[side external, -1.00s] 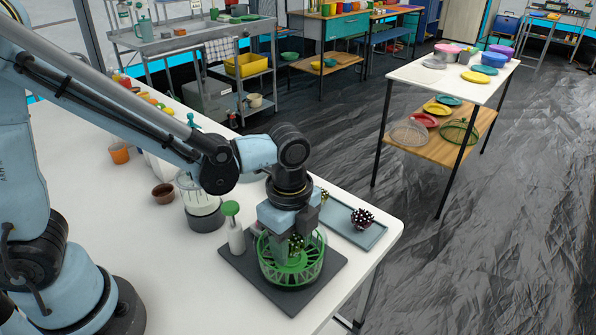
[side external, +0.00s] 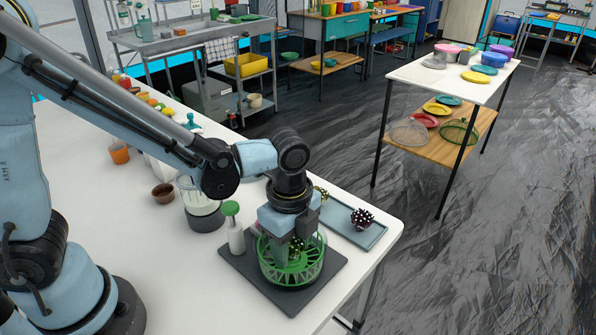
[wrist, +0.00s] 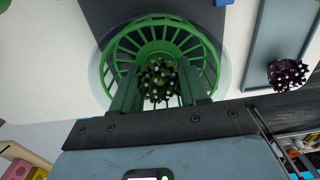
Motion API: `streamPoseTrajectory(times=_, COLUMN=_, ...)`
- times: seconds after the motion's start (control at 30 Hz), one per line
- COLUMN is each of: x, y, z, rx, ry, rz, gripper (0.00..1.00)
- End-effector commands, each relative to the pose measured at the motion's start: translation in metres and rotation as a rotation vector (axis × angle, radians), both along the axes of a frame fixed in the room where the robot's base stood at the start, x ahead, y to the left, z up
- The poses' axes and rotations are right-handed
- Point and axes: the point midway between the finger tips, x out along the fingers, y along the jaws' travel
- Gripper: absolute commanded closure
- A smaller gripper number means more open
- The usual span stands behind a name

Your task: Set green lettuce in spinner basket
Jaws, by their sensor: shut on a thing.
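The green spinner basket (side external: 312,262) stands on a dark mat in the side external view, and its slatted rim (wrist: 208,52) shows in the wrist view. My gripper (side external: 287,257) points down inside the basket. Its fingers are shut on the green lettuce (wrist: 158,80), a small spiky dark-green head with pale tips. In the side external view the lettuce (side external: 296,245) is partly hidden by the fingers. I cannot tell whether it touches the basket floor.
A blue-grey tray (side external: 340,214) to the right holds a dark purple spiky head (side external: 362,218) and a partly hidden yellowish one. A green-topped bottle (side external: 235,235) stands close left of the basket. A blender-like jar (side external: 204,215) is farther left.

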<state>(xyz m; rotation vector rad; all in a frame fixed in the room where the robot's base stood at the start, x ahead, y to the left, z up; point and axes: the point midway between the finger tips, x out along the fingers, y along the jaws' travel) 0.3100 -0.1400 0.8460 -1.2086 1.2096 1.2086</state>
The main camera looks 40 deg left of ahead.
Motion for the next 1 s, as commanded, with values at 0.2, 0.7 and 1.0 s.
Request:
streamPoseTrajectory(times=0.2, x=0.0, y=0.0, z=-0.003, rx=0.0, ry=0.0, rz=0.0, gripper=0.47)
streamPoseTrajectory(times=0.7, x=0.0, y=0.0, z=0.01, rx=0.0, ry=0.0, rz=0.0, gripper=0.46)
streamPoseTrajectory(times=1.0, x=0.0, y=0.0, z=0.031, rx=0.0, ry=0.0, rz=0.0, gripper=0.46)
